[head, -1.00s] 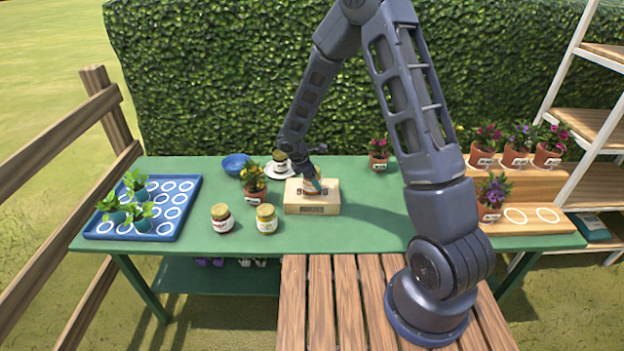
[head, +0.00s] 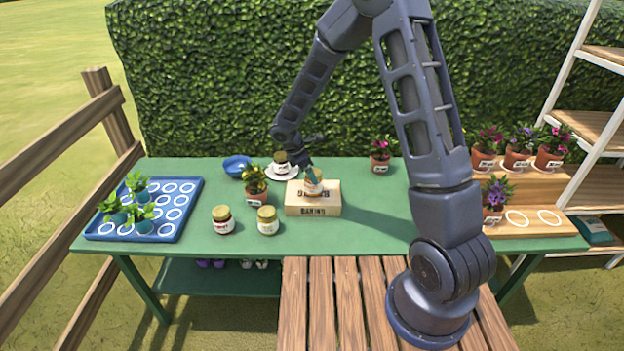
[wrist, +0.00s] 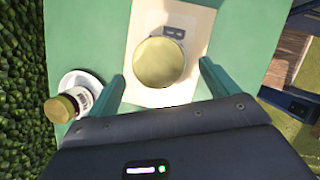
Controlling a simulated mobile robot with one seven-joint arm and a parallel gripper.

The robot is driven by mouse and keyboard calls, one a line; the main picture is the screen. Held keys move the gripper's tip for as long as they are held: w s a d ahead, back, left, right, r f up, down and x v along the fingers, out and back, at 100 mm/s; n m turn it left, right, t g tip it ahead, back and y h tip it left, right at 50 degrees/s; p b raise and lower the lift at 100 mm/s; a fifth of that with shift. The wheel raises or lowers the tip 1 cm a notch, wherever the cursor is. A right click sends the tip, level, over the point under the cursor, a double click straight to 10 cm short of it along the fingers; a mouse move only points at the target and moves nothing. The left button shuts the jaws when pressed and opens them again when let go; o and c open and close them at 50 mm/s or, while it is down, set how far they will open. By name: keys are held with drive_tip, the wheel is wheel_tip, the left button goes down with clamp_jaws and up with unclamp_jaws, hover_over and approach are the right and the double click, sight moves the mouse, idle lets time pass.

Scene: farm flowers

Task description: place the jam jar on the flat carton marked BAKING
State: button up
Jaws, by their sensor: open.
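A jar (head: 314,188) with a gold lid and amber sides stands upright on the flat carton (head: 312,210), whose front reads BAKING. Its label is too small to read. The jar's lid (wrist: 158,62) shows from above in the wrist view, over the pale carton top (wrist: 196,22). My gripper (head: 309,176) is open, close behind the jar in the head view. In the wrist view its two teal fingers are spread on either side of the lid, with visible gaps, and hold nothing.
Another jar (head: 281,162) stands on a white saucer (head: 271,171), left of my gripper. A potted plant (head: 256,190) is left of the carton.

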drive_tip(key=v, duration=0.6)
drive_tip(key=shift+r, duration=0.3)
drive_tip(key=s+d+r+m+y, duration=0.1)
drive_tip(key=s+d+r+m, duration=0.3)
drive_tip(key=d+r, duration=0.5)
drive_tip(key=s+d+r+m, duration=0.2)
drive_tip(key=d+r+m, duration=0.4)
drive_tip(key=d+r, duration=0.25)
drive_tip(key=s+d+r+m+t+y, duration=0.1)
drive_tip(key=s+d+r+m, duration=0.3)
drive_tip(key=s, duration=0.5)
drive_tip(key=s+d+r+m+t+y, duration=0.1)
drive_tip(key=s+d+r+m+y, duration=0.1)
drive_tip(key=s+d+m, duration=0.6)
drive_tip(key=shift+s+d+r+t, duration=0.4)
drive_tip(key=shift+s+d+r, duration=0.35)
drive_tip(key=shift+d+r, duration=0.2)
